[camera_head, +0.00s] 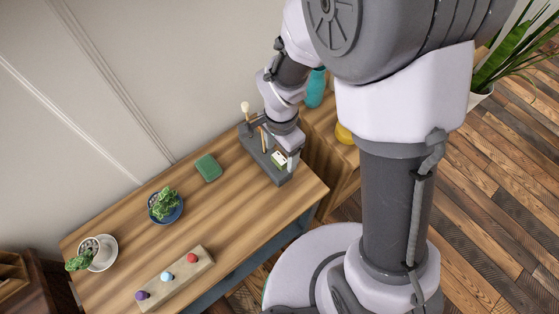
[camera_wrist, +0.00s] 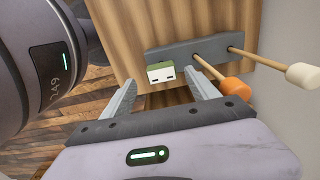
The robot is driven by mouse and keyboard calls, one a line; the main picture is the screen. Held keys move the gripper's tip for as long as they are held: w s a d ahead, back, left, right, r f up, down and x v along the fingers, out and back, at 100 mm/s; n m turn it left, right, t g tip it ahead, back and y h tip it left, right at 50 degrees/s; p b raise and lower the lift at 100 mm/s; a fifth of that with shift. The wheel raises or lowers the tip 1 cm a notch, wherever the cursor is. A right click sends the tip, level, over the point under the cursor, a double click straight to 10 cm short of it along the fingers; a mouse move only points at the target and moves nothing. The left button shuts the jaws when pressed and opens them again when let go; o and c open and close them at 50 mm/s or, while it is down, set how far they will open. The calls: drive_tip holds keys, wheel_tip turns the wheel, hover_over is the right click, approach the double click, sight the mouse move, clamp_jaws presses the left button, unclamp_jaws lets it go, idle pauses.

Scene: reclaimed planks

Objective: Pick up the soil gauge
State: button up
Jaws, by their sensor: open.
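A small white and green block-shaped head (camera_wrist: 160,73) with two dark marks, which looks like the soil gauge, stands at one end of a grey rack (camera_wrist: 183,52) in the wrist view. In the head view the gauge (camera_head: 279,159) shows at the rack's near end (camera_head: 272,176), partly covered by my arm. My gripper (camera_wrist: 162,82) is open, with one finger on each side of the gauge in the picture. I cannot tell whether the fingers touch it. The gauge's lower part is hidden.
The wooden table (camera_head: 228,215) also holds a green box (camera_head: 208,168), potted plants and a peg board (camera_head: 175,280). The table's middle is clear.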

drive_tip(key=f, duration=0.2)
drive_tip(key=f+b, duration=0.1)
drive_tip(key=shift+a+f, duration=0.2)
drive_tip(key=shift+f, duration=0.2)
drive_tip(key=shift+w+r, duration=0.1)
drive_tip(key=c, duration=1.5)
drive_tip(key=shift+o, duration=0.2)
wheel_tip(320, 180, up, 11)
drive_tip(key=p, duration=0.5)
wheel_tip(320, 180, up, 5)
drive_tip(key=p, duration=0.4)
hover_over(279, 158)
drive_tip(key=shift+d, duration=0.1)
